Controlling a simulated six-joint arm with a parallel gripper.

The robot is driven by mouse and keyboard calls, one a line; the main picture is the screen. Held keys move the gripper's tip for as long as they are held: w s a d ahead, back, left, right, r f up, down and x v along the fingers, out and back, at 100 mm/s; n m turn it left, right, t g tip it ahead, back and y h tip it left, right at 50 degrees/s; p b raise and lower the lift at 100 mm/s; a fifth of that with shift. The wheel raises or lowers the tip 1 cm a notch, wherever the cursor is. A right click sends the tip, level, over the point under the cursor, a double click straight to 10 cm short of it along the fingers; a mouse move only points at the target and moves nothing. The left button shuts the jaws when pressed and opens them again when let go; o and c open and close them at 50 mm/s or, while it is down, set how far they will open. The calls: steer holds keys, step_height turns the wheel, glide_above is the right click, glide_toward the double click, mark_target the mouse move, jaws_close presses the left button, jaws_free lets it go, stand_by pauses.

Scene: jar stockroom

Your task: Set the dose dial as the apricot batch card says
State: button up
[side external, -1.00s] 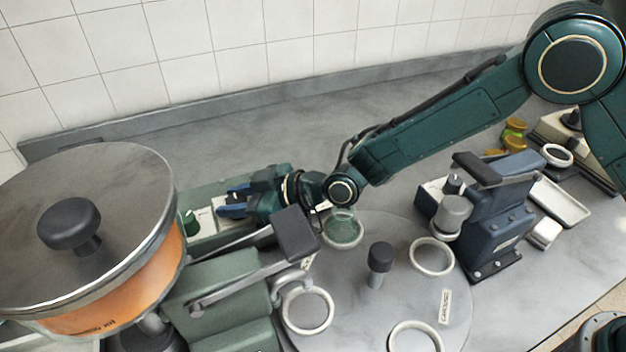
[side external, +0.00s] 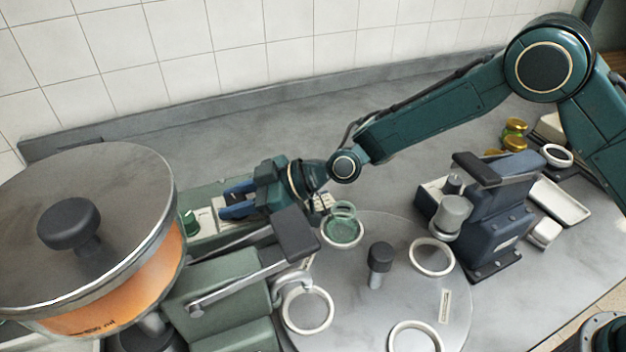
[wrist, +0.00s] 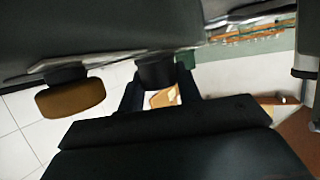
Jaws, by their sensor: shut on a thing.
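My gripper (side external: 222,201), with blue fingers, is at the white-topped panel (side external: 206,221) of the green machine at left centre. In the wrist view, my gripper (wrist: 160,80) has its two fingers on either side of a dark round knob (wrist: 157,72), which I take to be the dose dial. It is shut on this knob, whose marks and pointer cannot be read.
A large orange pot (side external: 120,300) with a metal lid stands at left. A lever with a dark handle (side external: 296,233) is close below my gripper. A glass jar (side external: 342,228) sits on the round carousel (side external: 345,290). A blue machine (side external: 497,215) stands at right.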

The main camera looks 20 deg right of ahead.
mark_target(238, 199)
steer(key=o, duration=1)
step_height(238, 199, up, 20)
stand_by(0.4)
steer(key=shift+d+r, duration=0.1)
steer(key=shift+d, duration=0.05)
